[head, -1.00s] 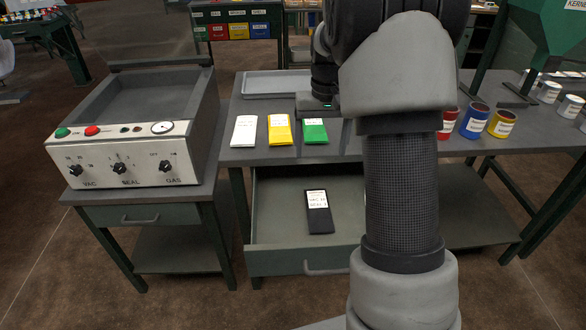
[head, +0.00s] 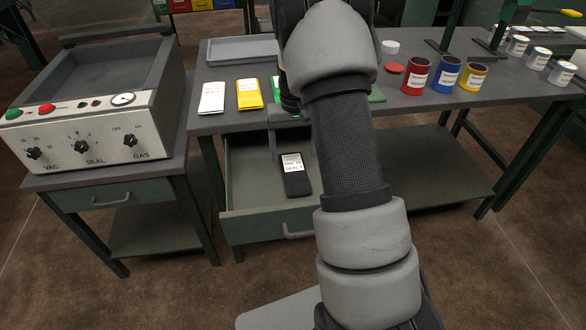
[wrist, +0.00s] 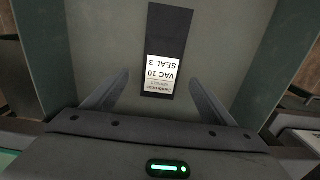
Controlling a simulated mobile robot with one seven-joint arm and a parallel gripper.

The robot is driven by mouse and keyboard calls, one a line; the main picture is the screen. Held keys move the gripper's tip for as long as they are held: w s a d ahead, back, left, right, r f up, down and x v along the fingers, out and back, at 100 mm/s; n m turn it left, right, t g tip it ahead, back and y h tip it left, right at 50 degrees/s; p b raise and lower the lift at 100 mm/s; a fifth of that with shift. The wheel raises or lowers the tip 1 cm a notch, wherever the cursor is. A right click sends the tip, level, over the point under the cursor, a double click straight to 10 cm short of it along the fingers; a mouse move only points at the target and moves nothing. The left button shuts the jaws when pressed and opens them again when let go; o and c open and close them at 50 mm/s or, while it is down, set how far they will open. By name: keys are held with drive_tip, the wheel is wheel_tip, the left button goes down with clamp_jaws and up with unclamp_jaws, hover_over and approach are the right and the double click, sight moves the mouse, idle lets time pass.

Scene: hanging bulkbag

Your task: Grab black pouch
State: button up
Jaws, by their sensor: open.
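The black pouch (head: 296,178) lies flat in the open drawer (head: 262,217) under the table, with a white label reading VAC 10, SEAL 3. In the wrist view the pouch (wrist: 168,50) is ahead of my gripper (wrist: 160,80), roughly centred between the two fingers. My gripper is open and empty, and it appears to be above the drawer, apart from the pouch. In the head view my arm hides most of the gripper.
White (head: 212,98) and yellow (head: 249,94) pouches lie on the table, with a green one partly hidden behind my arm. Red (head: 415,77), blue (head: 446,77) and yellow (head: 472,76) cans stand at right. A vacuum sealer (head: 85,128) is at left.

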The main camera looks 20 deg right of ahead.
sight(293, 164)
wheel_tip(293, 164, down, 5)
drive_tip(key=shift+a+b, duration=0.15)
drive_tip(key=shift+b, duration=0.55)
drive_tip(key=shift+c, duration=0.3)
drive_tip(key=c, duration=1.1)
drive_tip(key=shift+r, duration=0.15)
drive_tip(key=shift+c, duration=0.2)
